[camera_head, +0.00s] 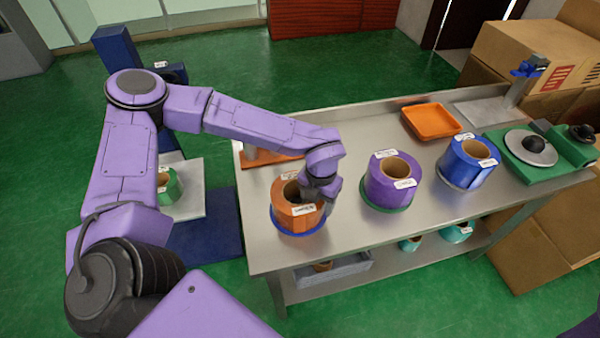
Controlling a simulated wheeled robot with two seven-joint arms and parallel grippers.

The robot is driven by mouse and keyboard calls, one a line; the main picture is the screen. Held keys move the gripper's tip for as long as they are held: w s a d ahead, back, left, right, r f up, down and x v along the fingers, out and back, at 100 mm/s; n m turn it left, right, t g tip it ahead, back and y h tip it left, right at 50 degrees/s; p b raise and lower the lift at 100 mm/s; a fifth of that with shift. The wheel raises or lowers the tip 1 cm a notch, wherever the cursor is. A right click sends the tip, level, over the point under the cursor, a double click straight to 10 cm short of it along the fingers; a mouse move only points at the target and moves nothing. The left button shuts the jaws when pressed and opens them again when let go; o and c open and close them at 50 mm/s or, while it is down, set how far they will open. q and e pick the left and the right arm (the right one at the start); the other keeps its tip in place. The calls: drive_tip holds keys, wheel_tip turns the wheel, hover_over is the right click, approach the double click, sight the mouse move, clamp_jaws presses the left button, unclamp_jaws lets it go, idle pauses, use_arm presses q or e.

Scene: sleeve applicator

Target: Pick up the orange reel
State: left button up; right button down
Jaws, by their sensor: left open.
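The orange reel (288,216) stands upright on the metal table, at its near left part, on a round blue base. It has white labels and an open core at the top. My left arm comes in from the left, and my left gripper (311,190) is over the right side of the orange reel's top, next to its core. The gripper is open, but its fingertips are mostly hidden by the wrist, so I cannot tell whether they touch the reel. My right gripper does not show.
A purple reel (384,186) stands close to the right of the gripper, and a blue reel (462,167) further right. Behind are an orange tray (431,120) and a green device (549,150). A lower shelf holds a grey bin (335,270). Cardboard boxes (540,55) stand at right.

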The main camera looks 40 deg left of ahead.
use_arm(q)
drive_tip(key=shift+f, duration=0.4)
drive_tip(key=shift+s+a, duration=0.1)
drive_tip(key=shift+s, duration=0.15)
drive_tip(key=shift+r, duration=0.1)
drive_tip(key=c, duration=0.3)
clamp_jaws()
idle(0.5)
